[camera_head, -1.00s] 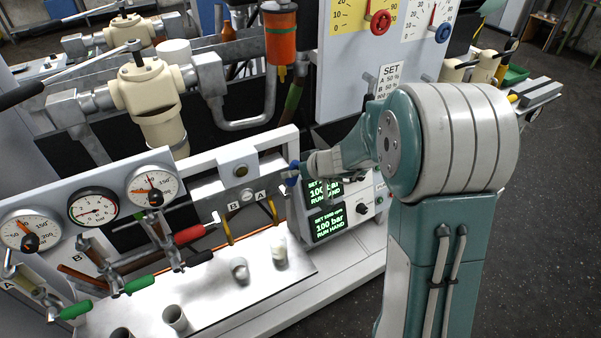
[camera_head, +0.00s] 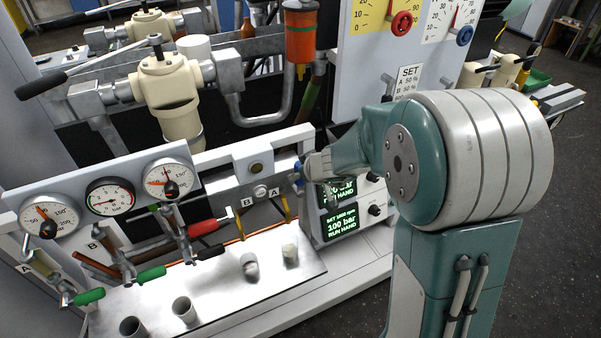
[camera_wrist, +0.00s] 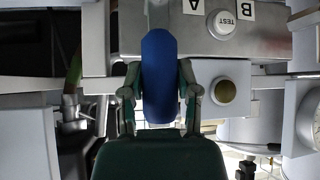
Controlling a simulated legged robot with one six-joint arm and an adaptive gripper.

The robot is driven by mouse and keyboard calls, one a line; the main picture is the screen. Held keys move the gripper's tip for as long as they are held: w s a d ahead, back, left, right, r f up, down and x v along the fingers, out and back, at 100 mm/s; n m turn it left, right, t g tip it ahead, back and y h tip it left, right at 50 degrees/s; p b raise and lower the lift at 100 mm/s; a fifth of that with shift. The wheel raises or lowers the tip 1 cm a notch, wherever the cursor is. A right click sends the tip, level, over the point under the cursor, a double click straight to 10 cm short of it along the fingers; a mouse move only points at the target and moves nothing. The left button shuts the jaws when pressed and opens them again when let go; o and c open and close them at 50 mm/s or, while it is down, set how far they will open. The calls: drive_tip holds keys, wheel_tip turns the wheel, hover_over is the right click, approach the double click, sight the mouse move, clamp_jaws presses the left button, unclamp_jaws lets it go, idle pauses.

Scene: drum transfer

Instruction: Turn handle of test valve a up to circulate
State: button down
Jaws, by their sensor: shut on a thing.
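The blue handle (camera_wrist: 160,70) of test valve A stands lengthwise between the two fingers of my gripper (camera_wrist: 160,88) in the wrist view. The fingers are shut on it, one along each side. Its upper end in that view meets the grey valve block (camera_wrist: 265,35), beside the label A (camera_wrist: 194,7). In the head view the blue handle (camera_head: 298,172) is a small patch at the block's right end, with my gripper (camera_head: 304,172) reaching it from the right. My gripper hides most of the handle there. The labels B and A show on the block's front.
Three gauges (camera_head: 112,196) and red, black and green handles stand at the left. Several cups, one of them (camera_head: 184,309), sit on the bench plate (camera_head: 225,315). Green-lit displays (camera_head: 347,229) lie close below my gripper. Dark floor (camera_head: 565,230) is free at right.

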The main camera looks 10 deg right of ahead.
drive_tip(key=shift+s+f, duration=0.2)
drive_tip(key=shift+f, duration=0.15)
drive_tip(key=shift+c, duration=1.9)
unclamp_jaws()
drive_tip(key=shift+a, duration=0.1)
drive_tip(key=shift+o, duration=0.2)
drive_tip(key=shift+w+a+r, duration=0.1)
drive_tip(key=shift+w, duration=0.1)
drive_tip(key=shift+r, duration=0.1)
drive_tip(key=shift+s+d+r, duration=0.15)
drive_tip(key=shift+d+r, duration=0.05)
drive_tip(key=v, duration=1.1)
drive_tip(key=shift+s+a, duration=0.1)
